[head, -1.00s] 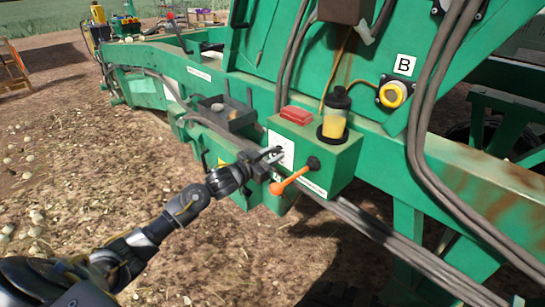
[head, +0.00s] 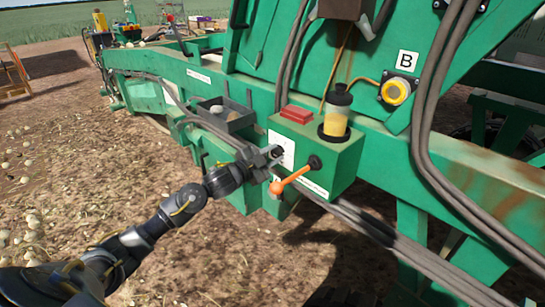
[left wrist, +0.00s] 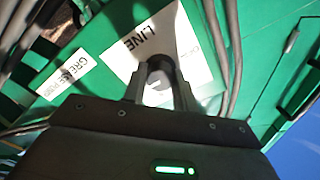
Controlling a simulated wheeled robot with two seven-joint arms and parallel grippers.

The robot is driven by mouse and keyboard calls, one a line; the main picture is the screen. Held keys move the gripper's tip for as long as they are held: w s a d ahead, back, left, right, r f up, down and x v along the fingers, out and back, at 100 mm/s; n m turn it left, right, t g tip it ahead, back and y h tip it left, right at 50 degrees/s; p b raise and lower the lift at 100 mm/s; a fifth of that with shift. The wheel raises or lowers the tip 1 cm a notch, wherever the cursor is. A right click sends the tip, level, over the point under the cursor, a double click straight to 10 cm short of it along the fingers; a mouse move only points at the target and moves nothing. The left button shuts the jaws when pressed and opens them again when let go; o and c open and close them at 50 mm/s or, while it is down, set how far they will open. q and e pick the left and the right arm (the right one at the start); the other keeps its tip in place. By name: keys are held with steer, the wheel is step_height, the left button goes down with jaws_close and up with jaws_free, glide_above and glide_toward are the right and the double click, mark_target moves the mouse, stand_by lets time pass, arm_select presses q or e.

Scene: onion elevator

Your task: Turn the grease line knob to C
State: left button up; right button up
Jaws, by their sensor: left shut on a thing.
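The green grease box (head: 335,157) is on the side of the green machine. A white label plate (head: 287,152) is on its left face, and the word LINE reads on the plate (left wrist: 120,58) in the left wrist view. My left gripper (head: 274,154) is at this plate, shut on the grease line knob. In the left wrist view the gripper (left wrist: 160,82) has its fingers on either side of the dark knob (left wrist: 160,64). The fingers cover much of the knob, and I cannot read which letter it points to. My right gripper is not in view.
An orange-ended lever (head: 292,181) sticks out just right of my left gripper. A red block (head: 297,114) and a yellow grease reservoir (head: 336,120) top the box. Thick hoses (head: 385,232) run below.

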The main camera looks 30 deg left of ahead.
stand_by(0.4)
arm_select(q)
steer(key=o, duration=1)
steer(key=shift+s+a+f, duration=0.1)
steer(key=shift+s, duration=0.1)
steer(key=shift+b+v, duration=1.55)
steer(key=shift+v, duration=3.65)
